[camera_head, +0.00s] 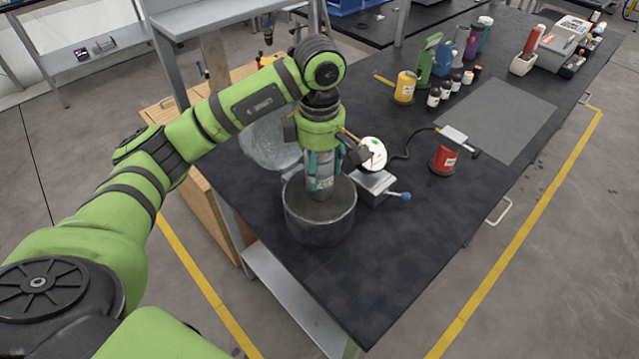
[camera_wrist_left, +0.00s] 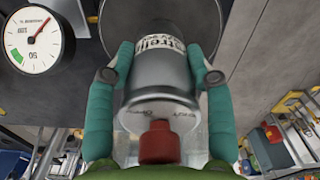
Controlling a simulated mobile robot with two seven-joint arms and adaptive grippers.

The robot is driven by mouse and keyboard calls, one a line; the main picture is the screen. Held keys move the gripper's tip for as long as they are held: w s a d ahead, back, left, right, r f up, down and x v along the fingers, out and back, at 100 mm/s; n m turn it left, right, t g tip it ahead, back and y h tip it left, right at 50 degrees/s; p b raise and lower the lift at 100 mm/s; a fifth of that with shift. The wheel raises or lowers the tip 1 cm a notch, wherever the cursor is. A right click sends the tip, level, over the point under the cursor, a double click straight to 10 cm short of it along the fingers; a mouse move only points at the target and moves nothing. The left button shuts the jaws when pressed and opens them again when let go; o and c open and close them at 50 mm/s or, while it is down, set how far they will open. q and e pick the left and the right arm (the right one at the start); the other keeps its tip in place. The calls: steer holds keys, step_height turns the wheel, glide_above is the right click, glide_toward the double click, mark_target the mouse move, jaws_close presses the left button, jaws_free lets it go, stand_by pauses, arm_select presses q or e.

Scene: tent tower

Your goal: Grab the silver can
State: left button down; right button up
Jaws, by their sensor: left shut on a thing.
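The silver can (camera_wrist_left: 160,85) has printed lettering and a red cap, and it sits between the teal fingers of my left gripper (camera_wrist_left: 160,60) in the left wrist view. The fingers close on it from both sides. In the head view the left gripper (camera_head: 322,165) points straight down, with the can (camera_head: 323,184) upright between its fingers. The can's lower end is over or inside the mouth of a dark grey round pot (camera_head: 319,220); I cannot tell whether it touches the bottom. My right gripper is not in view.
The pot stands near the black table's (camera_head: 400,250) left edge. Close to its right are a white dial gauge (camera_head: 373,153) and a metal block with a blue-tipped handle (camera_head: 375,187). The front right tabletop is clear.

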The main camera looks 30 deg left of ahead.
mark_target(325, 160)
arm_select(q)
steer(key=shift+r+p, duration=0.3)
steer(key=shift+r, duration=0.45)
step_height(325, 160, up, 3)
steer(key=p, duration=0.3)
steer(key=shift+r, duration=0.2)
steer(key=shift+f, duration=0.1)
